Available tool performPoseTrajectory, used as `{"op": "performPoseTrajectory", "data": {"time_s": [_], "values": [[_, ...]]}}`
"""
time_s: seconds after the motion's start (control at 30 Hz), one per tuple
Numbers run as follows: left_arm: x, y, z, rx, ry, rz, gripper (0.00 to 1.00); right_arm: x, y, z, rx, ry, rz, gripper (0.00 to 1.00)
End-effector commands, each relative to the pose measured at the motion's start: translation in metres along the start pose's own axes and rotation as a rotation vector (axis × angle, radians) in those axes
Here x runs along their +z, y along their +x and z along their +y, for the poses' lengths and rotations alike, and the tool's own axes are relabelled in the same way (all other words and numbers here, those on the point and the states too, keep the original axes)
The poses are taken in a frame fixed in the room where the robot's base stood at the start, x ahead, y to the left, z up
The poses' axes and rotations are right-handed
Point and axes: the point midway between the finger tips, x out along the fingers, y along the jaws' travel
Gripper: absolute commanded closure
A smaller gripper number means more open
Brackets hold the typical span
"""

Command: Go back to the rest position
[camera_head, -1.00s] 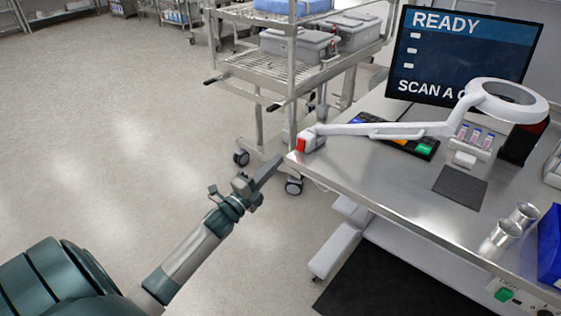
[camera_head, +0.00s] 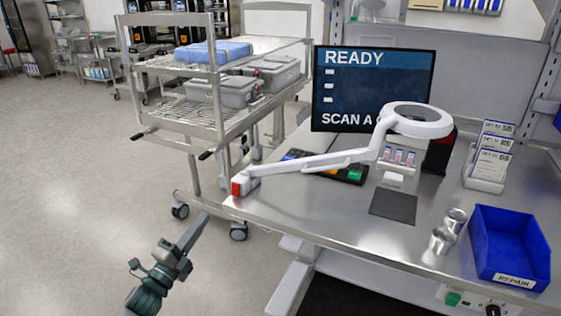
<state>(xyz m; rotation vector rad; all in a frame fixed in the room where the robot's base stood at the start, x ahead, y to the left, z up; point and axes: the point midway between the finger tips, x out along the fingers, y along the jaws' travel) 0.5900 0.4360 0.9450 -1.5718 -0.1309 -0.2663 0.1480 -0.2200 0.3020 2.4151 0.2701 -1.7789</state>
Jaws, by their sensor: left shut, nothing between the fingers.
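My left gripper (camera_head: 194,232) is at the lower left of the head view, over the floor in front of the steel table's left corner. Its fingers are together with nothing between them, pointing up and to the right. It is apart from the table and the cart. My right gripper is not in the head view.
The steel table (camera_head: 290,217) holds a monitor (camera_head: 372,88), a lamp with a ring head (camera_head: 418,119), a dark pad (camera_head: 393,205), metal cups (camera_head: 442,239) and a blue bin (camera_head: 508,245). A wire cart (camera_head: 190,118) with grey cases stands behind. The floor (camera_head: 80,200) at left is clear.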

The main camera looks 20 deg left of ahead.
Motion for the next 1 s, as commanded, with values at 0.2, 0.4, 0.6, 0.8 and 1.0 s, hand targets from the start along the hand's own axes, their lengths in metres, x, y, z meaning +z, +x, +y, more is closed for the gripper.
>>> {"op": "performPoseTrajectory", "data": {"time_s": [0.2, 0.4, 0.6, 0.8, 1.0], "values": [[0.001, -0.002, 0.01, 0.017, -0.019, -0.007, 1.0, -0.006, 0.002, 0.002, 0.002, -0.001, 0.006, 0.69], [0.002, -0.018, 0.066, 0.115, -0.129, -0.053, 1.0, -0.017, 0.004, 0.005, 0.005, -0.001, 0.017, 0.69], [-0.005, -0.059, 0.169, 0.294, -0.331, -0.149, 1.0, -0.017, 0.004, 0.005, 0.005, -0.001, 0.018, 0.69], [-0.029, -0.125, 0.275, 0.49, -0.546, -0.275, 1.0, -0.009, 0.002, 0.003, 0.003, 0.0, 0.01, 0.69], [-0.067, -0.207, 0.366, 0.677, -0.738, -0.417, 1.0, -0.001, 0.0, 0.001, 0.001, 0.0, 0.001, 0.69]]}}
